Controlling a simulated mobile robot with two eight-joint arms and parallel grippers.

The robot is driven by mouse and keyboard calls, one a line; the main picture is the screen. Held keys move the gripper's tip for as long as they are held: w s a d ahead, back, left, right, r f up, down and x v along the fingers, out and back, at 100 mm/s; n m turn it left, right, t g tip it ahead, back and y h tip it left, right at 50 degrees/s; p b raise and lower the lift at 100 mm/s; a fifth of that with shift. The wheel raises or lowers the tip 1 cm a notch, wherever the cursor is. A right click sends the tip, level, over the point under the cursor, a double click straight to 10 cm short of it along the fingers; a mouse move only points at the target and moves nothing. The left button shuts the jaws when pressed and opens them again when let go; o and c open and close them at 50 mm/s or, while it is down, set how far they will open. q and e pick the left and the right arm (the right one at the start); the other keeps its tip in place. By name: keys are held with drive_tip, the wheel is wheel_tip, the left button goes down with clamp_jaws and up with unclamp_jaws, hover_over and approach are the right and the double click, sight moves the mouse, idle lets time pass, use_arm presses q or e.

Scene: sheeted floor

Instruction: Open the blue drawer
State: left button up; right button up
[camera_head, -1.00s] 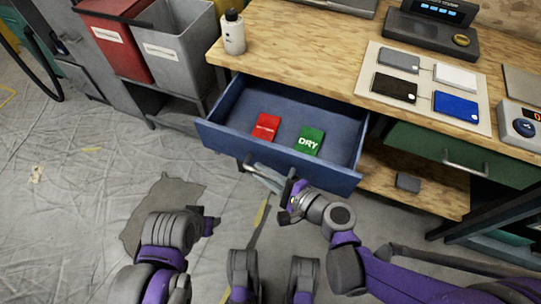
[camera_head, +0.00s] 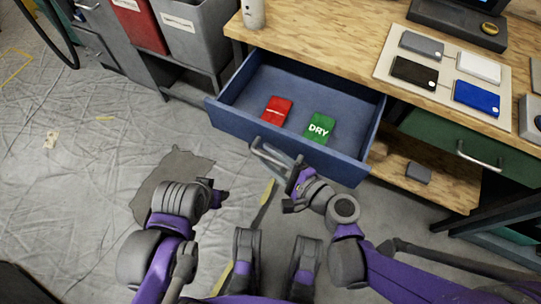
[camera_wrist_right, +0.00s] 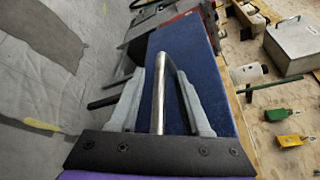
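The blue drawer (camera_head: 235,119) is pulled well out from under the wooden workbench in the head view. A red packet (camera_head: 277,109) and a green packet marked DRY (camera_head: 319,128) lie inside it. My right gripper (camera_head: 270,153) is at the drawer's front. In the right wrist view, its two grey fingers (camera_wrist_right: 157,72) stand apart on either side of the metal drawer handle (camera_wrist_right: 158,100), against the blue front (camera_wrist_right: 207,75). No firm grip shows. My left gripper (camera_head: 217,193) is over the floor, away from the drawer, and its fingers are too small to read.
A green drawer (camera_head: 440,135) is shut at right. Grey and red bins (camera_head: 200,40) stand at left. The sheeted floor (camera_head: 90,180) at left is mostly clear.

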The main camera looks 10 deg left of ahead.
drive_tip(key=shift+d, duration=0.1)
drive_tip(key=p+v, duration=0.2)
drive_tip(key=v, duration=0.8)
drive_tip(key=shift+s+d, duration=0.25)
drive_tip(key=shift+r, duration=0.1)
